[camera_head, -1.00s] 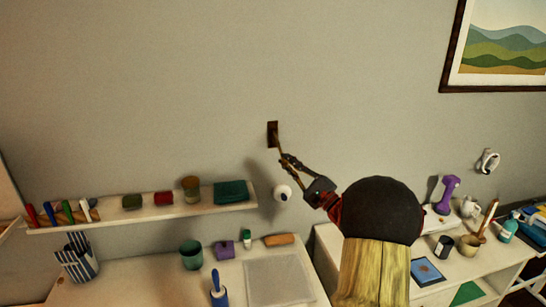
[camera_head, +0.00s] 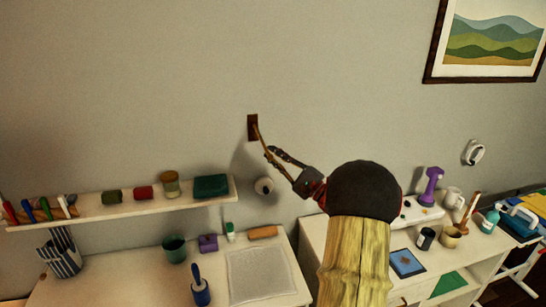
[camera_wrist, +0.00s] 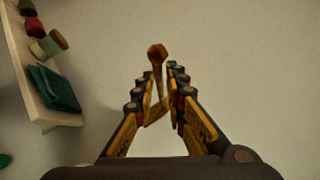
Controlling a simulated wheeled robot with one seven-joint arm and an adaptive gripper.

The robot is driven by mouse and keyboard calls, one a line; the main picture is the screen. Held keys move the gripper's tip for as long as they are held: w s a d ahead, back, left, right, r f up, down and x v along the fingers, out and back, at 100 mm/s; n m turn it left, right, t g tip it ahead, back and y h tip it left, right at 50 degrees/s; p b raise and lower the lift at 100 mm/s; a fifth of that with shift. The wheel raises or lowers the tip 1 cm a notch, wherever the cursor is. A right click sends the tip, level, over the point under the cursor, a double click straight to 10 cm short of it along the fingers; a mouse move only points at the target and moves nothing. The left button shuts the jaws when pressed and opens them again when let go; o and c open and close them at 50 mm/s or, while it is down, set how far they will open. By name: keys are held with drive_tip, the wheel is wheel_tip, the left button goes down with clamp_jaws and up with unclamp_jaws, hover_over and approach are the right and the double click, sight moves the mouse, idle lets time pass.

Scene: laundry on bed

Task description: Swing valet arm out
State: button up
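A small dark brown wall plate (camera_head: 252,127) is fixed to the wall above the shelf's right end. A thin brownish valet arm (camera_head: 260,142) slopes from it down and right towards my gripper (camera_head: 271,152). In the wrist view the brown mount (camera_wrist: 157,53) is just beyond my fingertips, and the thin arm runs back between the fingers. My gripper (camera_wrist: 162,75) has a visible gap between its fingertips, with the arm in that gap. Contact with either finger cannot be told. The arm's near end is partly hidden by the fingers.
A wall shelf (camera_head: 130,212) with jars and a teal cloth (camera_head: 211,186) is left of my gripper. Desks with cups and tools stand beneath. The wall above is clear.

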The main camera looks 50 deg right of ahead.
drive_tip(key=o, duration=0.3)
drive_tip(key=a+v, duration=0.1)
drive_tip(key=v, duration=1.1)
drive_tip(key=shift+d, duration=0.45)
